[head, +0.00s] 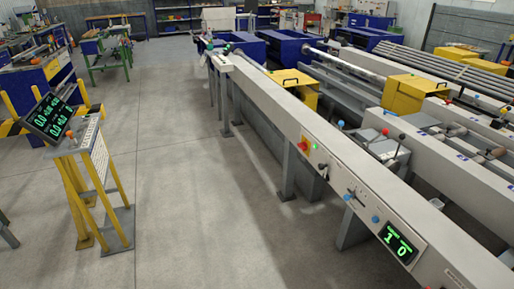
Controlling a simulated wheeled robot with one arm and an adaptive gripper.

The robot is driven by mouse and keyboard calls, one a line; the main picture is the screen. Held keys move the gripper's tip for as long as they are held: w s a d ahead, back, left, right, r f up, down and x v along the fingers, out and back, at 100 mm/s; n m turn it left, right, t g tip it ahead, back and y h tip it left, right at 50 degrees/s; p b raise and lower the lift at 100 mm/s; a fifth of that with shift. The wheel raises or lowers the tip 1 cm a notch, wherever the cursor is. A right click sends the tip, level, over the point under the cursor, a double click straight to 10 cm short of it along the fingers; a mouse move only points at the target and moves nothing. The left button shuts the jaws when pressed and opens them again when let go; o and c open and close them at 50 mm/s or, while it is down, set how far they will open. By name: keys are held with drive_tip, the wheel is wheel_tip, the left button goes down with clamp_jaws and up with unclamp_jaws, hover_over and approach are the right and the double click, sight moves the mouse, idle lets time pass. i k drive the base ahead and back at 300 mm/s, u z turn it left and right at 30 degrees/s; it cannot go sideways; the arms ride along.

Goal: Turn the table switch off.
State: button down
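The long grey runout table (268,103) runs from the upper middle to the lower right. A dark display (398,243) with green figures, reading 1 and 0, is further right. No labelled switch can be made out, so I cannot tell which control is the table switch or its position. My gripper is not in view.
The grey floor (195,170) left of the table is open. A yellow-legged stand with a dark green-lit readout (47,118) stands at left. Table legs (288,170) reach the floor along the front. Yellow boxes (293,88) and pipes (440,65) lie behind the front beam.

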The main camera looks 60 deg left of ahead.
sight(303, 146)
drive_tip(key=u, duration=2.25)
drive_tip(key=i, duration=1.1)
drive_tip(key=u, duration=0.55)
drive_tip(key=i, duration=1.65)
drive_tip(key=z, duration=0.3)
